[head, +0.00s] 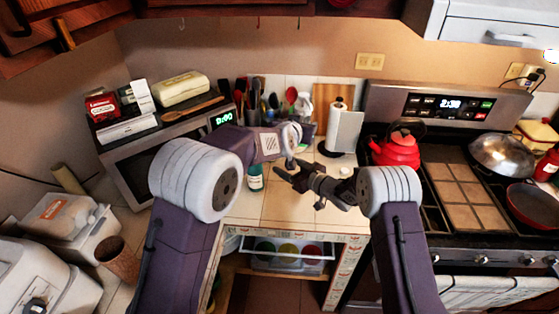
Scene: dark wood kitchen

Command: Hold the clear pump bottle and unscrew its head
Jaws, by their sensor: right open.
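My right gripper (285,169) is open over the tiled counter, its dark fingers pointing left. My left arm reaches in from the left. Its wrist end (291,136) is just above and behind the right gripper, and its fingers are mostly hidden, so I cannot tell whether they hold anything. A pale bottle with a pump or spray top (304,104) stands at the back of the counter, partly hidden by my left arm; it may be the clear pump bottle. A teal bottle with a white label (256,181) stands below my left forearm, its top hidden by the arm.
A paper towel holder (345,132) stands at the back right. A red kettle (397,147) sits on the stove (465,190). A microwave (165,155) with boxes on top is at the left. Utensils (256,95) stand at the back. The front middle counter (290,213) is clear.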

